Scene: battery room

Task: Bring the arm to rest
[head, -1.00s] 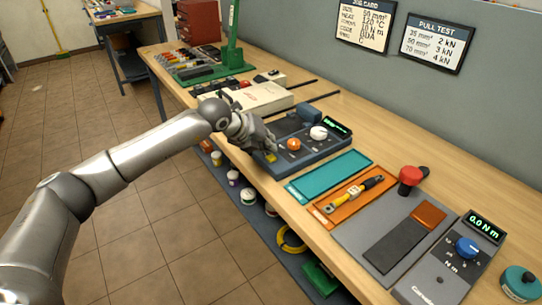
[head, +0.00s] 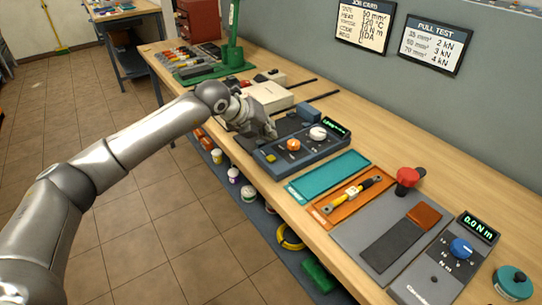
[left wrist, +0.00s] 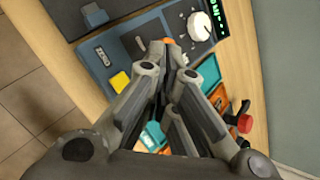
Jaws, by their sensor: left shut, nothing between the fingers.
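My left arm comes in from the left in the head view, and its gripper (head: 268,132) hangs over the far part of the blue-grey device with knobs (head: 305,157). The device carries a white knob (head: 318,133), an orange knob (head: 293,145), a yellow button (head: 271,158) and a green display. In the left wrist view the gripper (left wrist: 173,50) is shut and empty, its fingers covering part of the device panel; the yellow button (left wrist: 120,81) and white knob (left wrist: 200,26) show beside them. Whether the fingers touch the device cannot be told. My right gripper is not in view.
Near the device lie a teal tray (head: 330,175) and an orange tray (head: 322,211) with a yellow-black tool (head: 351,195). A torque tester (head: 445,265) and a red knob (head: 407,178) stand to the right. Jars sit on the shelf below. The floor at left is free.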

